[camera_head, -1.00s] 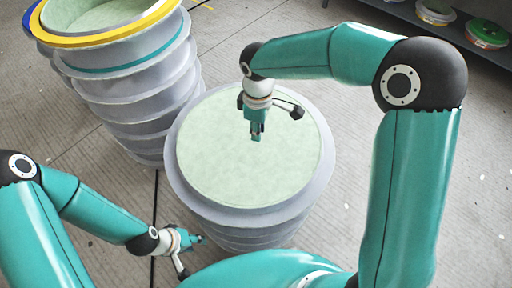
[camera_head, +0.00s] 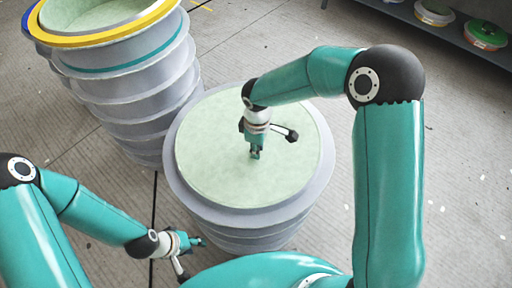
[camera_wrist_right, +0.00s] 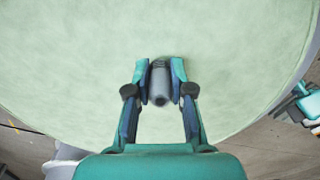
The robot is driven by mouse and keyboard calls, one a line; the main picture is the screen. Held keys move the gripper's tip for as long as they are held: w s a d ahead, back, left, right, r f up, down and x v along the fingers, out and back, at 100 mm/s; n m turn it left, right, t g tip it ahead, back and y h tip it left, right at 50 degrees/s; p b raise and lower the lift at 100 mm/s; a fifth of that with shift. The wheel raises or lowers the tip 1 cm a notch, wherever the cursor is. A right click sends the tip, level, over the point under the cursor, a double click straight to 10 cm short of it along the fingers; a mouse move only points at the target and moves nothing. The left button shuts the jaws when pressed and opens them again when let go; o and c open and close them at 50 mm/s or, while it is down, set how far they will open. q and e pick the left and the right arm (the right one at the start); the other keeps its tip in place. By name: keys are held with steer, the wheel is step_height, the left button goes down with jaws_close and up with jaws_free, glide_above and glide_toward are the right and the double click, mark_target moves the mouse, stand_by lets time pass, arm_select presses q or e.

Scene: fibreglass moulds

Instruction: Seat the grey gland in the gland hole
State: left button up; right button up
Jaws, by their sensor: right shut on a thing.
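My right gripper (camera_head: 256,153) is above the pale green top of the round grey mould (camera_head: 180,190) in the head view. In the right wrist view my right gripper (camera_wrist_right: 160,75) is shut on the grey gland (camera_wrist_right: 160,86), a small dark grey cylinder between its two fingertips. Pale green surface (camera_wrist_right: 70,50) lies beyond the gland. I cannot tell whether the gland touches it. No gland hole can be made out in either view. My left gripper (camera_head: 200,241) is low at the left of the mould; its jaws are too small to read.
A taller stack of grey moulds (camera_head: 130,90) with a yellow rim (camera_head: 110,37) stands at the upper left, close to the round mould. A dark shelf (camera_head: 462,38) with several round items stands at the upper right.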

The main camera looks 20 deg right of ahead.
steer(key=o, duration=0.8)
steer(key=shift+o, duration=0.2)
